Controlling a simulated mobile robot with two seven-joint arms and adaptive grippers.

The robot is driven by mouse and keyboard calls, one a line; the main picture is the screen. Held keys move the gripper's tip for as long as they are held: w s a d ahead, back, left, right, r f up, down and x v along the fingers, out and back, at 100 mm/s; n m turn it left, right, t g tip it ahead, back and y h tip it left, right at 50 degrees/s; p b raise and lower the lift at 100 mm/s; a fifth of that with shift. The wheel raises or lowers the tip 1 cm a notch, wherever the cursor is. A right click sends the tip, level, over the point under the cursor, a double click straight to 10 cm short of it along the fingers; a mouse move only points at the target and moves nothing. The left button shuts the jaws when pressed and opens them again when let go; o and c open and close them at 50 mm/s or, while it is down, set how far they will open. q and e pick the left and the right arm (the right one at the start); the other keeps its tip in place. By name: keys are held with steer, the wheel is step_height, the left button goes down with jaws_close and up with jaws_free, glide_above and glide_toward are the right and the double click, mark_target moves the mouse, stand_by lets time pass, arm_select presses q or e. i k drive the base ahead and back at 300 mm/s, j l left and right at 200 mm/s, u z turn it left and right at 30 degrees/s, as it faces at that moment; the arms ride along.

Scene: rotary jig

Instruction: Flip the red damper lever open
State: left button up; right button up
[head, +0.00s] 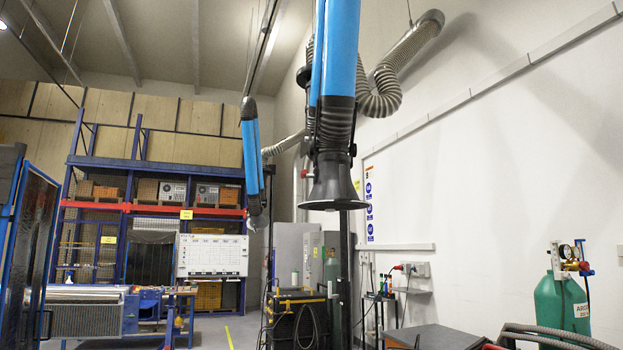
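A blue fume extraction arm (340,45) hangs down in the upper middle of the head view. Its dark flared hood (333,188) points downward below a black ribbed hose section (336,126). I cannot make out a red damper lever for certain. A small red spot (303,173) shows just left of the hood, too small to identify. Neither of my grippers is in view.
A second blue extraction arm (252,152) hangs farther back. A black welding cart (297,318) stands below the hood. A green gas cylinder (560,303) with a regulator is at right. A blue-framed dark screen (28,245) is at left. Yellow-lined floor shows between.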

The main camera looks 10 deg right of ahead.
mark_target(304, 174)
steer(key=i+j+z, duration=0.2)
steer(key=j, duration=0.15)
steer(key=i+j+z, duration=0.2)
steer(key=j, duration=0.15)
steer(key=j+z, duration=0.2)
steer(key=j, duration=0.15)
steer(key=i+j+z, duration=0.2)
steer(key=j, duration=0.2)
steer(key=i+j+u, duration=0.1)
steer(key=i+j, duration=0.15)
steer(key=i, duration=0.4)
steer(key=i+j, duration=0.2)
steer(key=i, duration=0.4)
steer(key=i+j+u, duration=0.15)
steer(key=i, duration=0.5)
